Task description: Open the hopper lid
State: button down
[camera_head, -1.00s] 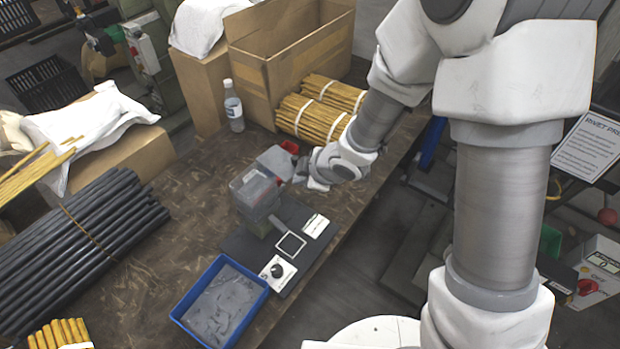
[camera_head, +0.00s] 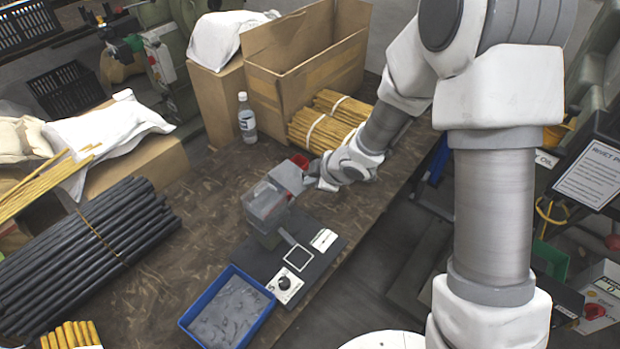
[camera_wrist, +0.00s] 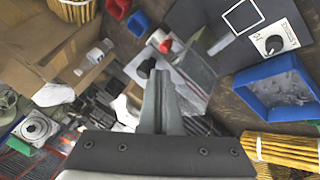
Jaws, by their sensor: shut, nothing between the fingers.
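The hopper (camera_head: 265,206) is a clear grey box on a small machine with a dark base plate (camera_head: 318,258). A grey lid-like panel (camera_head: 288,178) stands tilted up at the hopper's far right side, with a red part (camera_head: 299,161) at its top. My gripper (camera_head: 316,174) is just right of this panel; I cannot tell whether it touches. In the wrist view my gripper's fingers (camera_wrist: 160,82) are together and empty. A clear grey surface (camera_wrist: 196,72) and a red part (camera_wrist: 165,45) show beyond them. The fingertips are small and partly hidden in the head view.
A blue tray (camera_head: 228,308) of grey pieces sits in front of the machine. A bottle (camera_head: 246,118), an open carton (camera_head: 290,75) and bundled yellow rods (camera_head: 325,122) stand behind. Black rods (camera_head: 85,250) lie at left. The bench between them is mostly clear.

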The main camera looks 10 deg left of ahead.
jog(key=w+n+p, duration=0.1)
jog(key=w+p, duration=0.5)
jog(key=p, duration=0.1)
jog(key=shift+w+d+g+p, duration=0.3)
jog(key=shift+w+p, duration=0.1)
dwell(0.6)
